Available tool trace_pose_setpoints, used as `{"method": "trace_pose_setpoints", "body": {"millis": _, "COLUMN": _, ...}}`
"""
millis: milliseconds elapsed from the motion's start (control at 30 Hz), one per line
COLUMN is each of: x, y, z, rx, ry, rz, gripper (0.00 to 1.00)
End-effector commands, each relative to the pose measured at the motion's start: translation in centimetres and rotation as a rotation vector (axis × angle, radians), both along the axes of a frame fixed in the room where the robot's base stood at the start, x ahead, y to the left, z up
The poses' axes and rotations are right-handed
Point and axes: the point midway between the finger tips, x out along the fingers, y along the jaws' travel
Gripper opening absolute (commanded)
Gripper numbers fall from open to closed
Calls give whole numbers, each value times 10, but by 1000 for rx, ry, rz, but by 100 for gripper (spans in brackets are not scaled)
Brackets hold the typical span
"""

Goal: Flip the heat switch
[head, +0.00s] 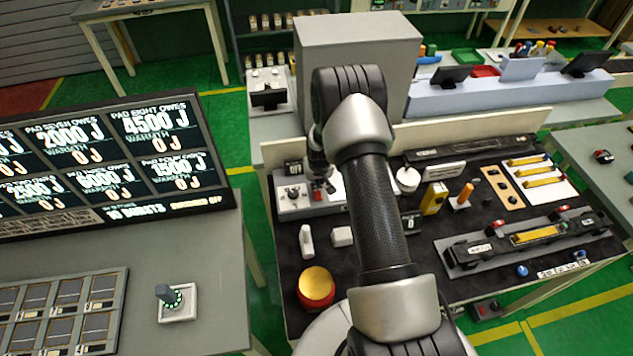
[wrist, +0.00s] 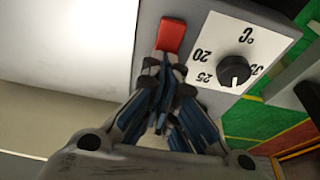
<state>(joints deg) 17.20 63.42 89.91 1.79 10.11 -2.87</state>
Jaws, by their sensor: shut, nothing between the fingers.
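The red heat switch (wrist: 171,36) sits on a light grey control panel (wrist: 146,30) in the wrist view. A black dial knob (wrist: 234,71) on a white °C scale is to its right. My gripper (wrist: 168,62) is shut and empty, with its fingertips right at the lower edge of the red switch. I cannot tell whether they touch it. In the head view my gripper (head: 322,183) is over the panel (head: 287,203) at the left of the dark bench, and my arm hides part of the bench.
A large grey box (head: 355,40) stands behind my arm. A yellow-topped red button (head: 316,286) and white blocks (head: 306,241) sit in front of the panel. A display board (head: 110,150) stands on the left table. Tools and a clip fixture (head: 530,238) fill the bench's right.

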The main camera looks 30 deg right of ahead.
Motion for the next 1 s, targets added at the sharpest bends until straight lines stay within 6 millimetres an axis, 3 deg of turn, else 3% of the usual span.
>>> {"method": "trace_pose_setpoints", "body": {"millis": 200, "x": 3, "y": -1, "z": -12, "rx": 0, "ry": -1, "rz": 0, "gripper": 0}}
{"method": "trace_pose_setpoints", "body": {"millis": 1000, "x": -12, "y": 3, "z": 0, "rx": 0, "ry": 0, "rz": 0, "gripper": 0}}
